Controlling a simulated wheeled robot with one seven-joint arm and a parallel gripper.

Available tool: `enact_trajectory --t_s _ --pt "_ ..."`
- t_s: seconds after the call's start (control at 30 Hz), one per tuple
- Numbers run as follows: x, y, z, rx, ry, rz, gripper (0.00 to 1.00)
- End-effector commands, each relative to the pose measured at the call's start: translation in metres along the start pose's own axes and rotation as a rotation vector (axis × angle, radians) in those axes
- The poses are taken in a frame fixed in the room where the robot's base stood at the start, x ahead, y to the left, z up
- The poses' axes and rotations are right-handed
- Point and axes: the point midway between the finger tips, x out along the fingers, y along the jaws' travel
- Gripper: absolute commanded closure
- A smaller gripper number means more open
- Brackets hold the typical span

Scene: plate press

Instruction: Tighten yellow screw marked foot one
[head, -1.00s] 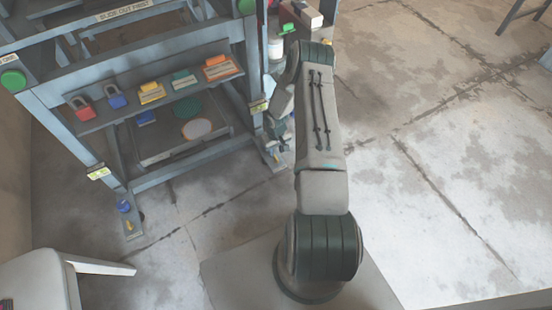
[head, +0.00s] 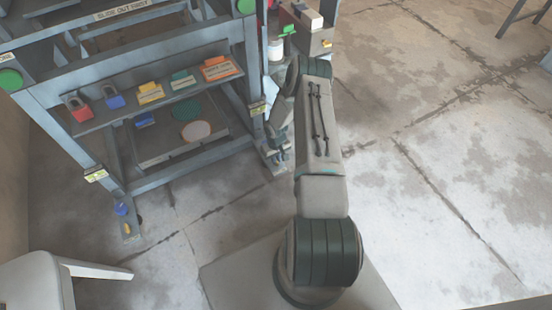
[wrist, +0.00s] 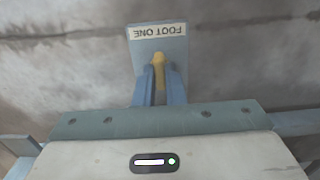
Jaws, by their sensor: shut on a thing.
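In the wrist view, the yellow screw (wrist: 158,58) stands on a grey foot plate (wrist: 142,50), whose label reads FOOT ONE upside down. My gripper (wrist: 159,72) has its two blue-grey fingers either side of the screw and is shut on it. The fingers hide the screw's lower part. In the head view, my gripper (head: 274,154) is low at the rack's right front leg, mostly behind my arm. The yellow screw cannot be made out there.
A pale chair (head: 40,275) is at lower left.

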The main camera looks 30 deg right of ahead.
Motion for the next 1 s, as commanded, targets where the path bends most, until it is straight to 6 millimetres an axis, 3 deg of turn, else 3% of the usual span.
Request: enact_trajectory --t_s 0.37,1.0 --pt "0.0007 -0.0002 -0.0002 0.123 -0.001 0.001 1.0" --pt "0.0006 0.0001 -0.0009 0.706 0.002 0.001 1.0"
